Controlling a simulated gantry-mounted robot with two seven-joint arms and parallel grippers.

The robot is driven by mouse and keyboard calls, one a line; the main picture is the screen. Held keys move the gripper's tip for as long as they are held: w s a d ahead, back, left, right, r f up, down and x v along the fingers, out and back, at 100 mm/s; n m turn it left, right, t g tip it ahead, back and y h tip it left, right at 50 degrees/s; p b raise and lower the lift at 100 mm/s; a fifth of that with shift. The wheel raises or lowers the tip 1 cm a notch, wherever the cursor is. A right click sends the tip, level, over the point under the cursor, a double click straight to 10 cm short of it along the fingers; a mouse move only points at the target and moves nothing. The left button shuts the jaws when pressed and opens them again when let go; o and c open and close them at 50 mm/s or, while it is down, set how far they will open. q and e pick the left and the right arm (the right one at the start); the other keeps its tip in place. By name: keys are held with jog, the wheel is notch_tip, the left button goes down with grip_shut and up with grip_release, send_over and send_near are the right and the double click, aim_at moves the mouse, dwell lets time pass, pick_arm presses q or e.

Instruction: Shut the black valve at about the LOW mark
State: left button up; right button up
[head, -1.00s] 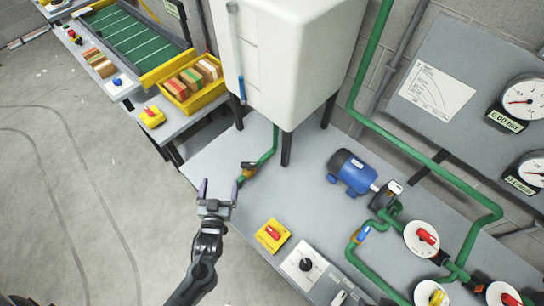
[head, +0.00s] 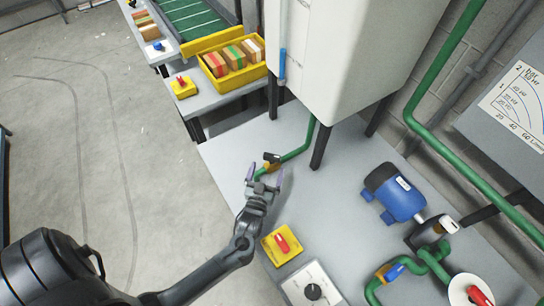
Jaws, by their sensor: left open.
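The black valve handle (head: 272,157) sits on the green pipe (head: 297,152) below the white tank (head: 350,45), with a brass-coloured body under it. My left gripper (head: 265,177) is open, with its fingers just on the near side of the valve. I cannot tell whether they touch it. The sight tube (head: 283,65) on the tank's left edge shows blue in its lower part. A LOW mark is not readable. My right gripper is not in view.
A blue motor pump (head: 395,192) stands to the right, with blue-handled and red-handled valves near it. A yellow box with a red switch (head: 281,245) and a panel with a black knob (head: 313,291) lie near the arm. A yellow crate (head: 222,78) holds blocks.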

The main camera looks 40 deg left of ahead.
aim_at(271, 159)
pick_arm(q)
jog(key=x, duration=0.7)
jog(key=shift+w+a+b, duration=0.1)
jog(key=shift+b, duration=0.2)
jog(key=shift+c, duration=0.3)
jog(key=c, duration=0.9)
